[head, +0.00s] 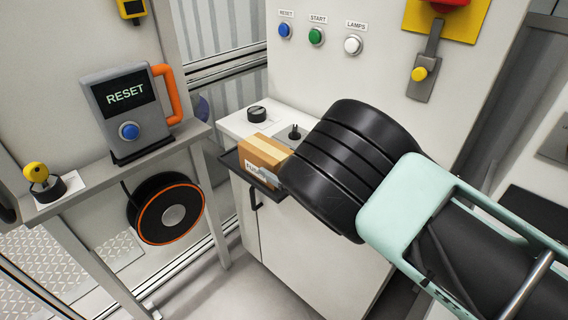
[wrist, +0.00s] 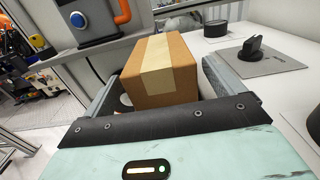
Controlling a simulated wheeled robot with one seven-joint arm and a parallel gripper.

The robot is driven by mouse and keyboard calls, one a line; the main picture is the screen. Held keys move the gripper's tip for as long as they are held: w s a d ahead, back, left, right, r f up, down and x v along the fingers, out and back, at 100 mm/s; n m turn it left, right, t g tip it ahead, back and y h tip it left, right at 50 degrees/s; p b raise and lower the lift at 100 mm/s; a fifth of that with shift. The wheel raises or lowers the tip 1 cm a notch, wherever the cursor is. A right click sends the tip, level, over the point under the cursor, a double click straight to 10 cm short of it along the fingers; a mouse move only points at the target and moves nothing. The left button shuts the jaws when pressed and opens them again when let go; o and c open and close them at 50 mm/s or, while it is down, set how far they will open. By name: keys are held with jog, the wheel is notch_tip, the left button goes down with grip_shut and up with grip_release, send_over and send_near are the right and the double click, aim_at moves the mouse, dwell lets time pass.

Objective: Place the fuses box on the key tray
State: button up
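The fuses box (head: 262,153) is a brown cardboard box with pale tape and a white label. It sits over the dark key tray (head: 229,159) on the front of the white cabinet. I cannot tell whether its whole base rests on the tray. My gripper (head: 272,177) reaches it from the right, mostly hidden behind my dark wrist. In the wrist view, the box (wrist: 160,75) stands upright between the two grey fingers of my gripper (wrist: 162,78). Thin gaps seem to show beside it, but contact at the fingertips is unclear.
A black rotary knob (head: 257,114) and a dark switch (head: 294,132) stand on the cabinet ledge behind the box. A grey RESET unit (head: 128,110) with an orange handle stands on the left shelf. Buttons (head: 316,37) line the panel above.

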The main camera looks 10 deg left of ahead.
jog(key=shift+r, duration=0.2)
jog(key=shift+s+d+f, duration=0.15)
jog(key=shift+d, duration=0.15)
jog(key=b+v, duration=0.2)
jog(key=v, duration=0.9)
jog(key=shift+d+b, duration=0.2)
jog(key=shift+b, duration=0.2)
jog(key=shift+s, duration=0.1)
